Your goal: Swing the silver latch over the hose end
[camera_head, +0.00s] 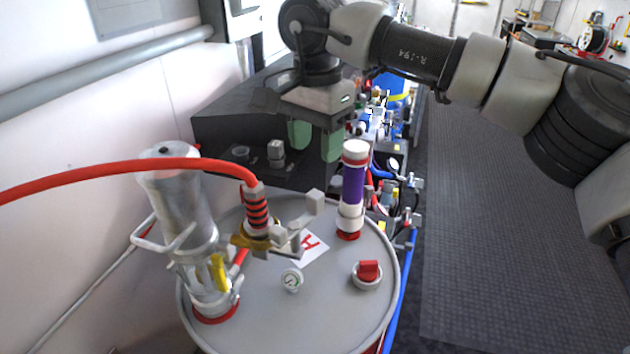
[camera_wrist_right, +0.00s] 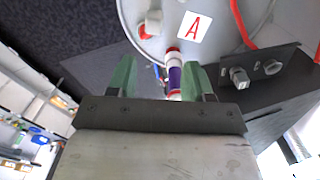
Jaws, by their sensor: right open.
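The red hose (camera_head: 110,172) comes in from the left and ends in a black-and-red ribbed hose end (camera_head: 257,212), upright on a brass fitting (camera_head: 255,238) above the grey drum lid. The silver latch (camera_head: 312,205) stands to the right of the hose end, apart from its ribbed part, with its bar running down beside the fitting. My right gripper (camera_head: 316,145) is open and empty, with green finger pads. It is above and behind the latch, pointing down. In the right wrist view its fingers (camera_wrist_right: 161,78) have a gap between them. The latch is not clear there. My left gripper is not in view.
A purple-and-white cylinder (camera_head: 353,185) stands on the drum lid (camera_head: 325,315), close to my right gripper. A red knob (camera_head: 368,271), a gauge (camera_head: 291,280) and a silver pump cylinder (camera_head: 175,210) are also there. A dark box (camera_head: 225,130) stands behind.

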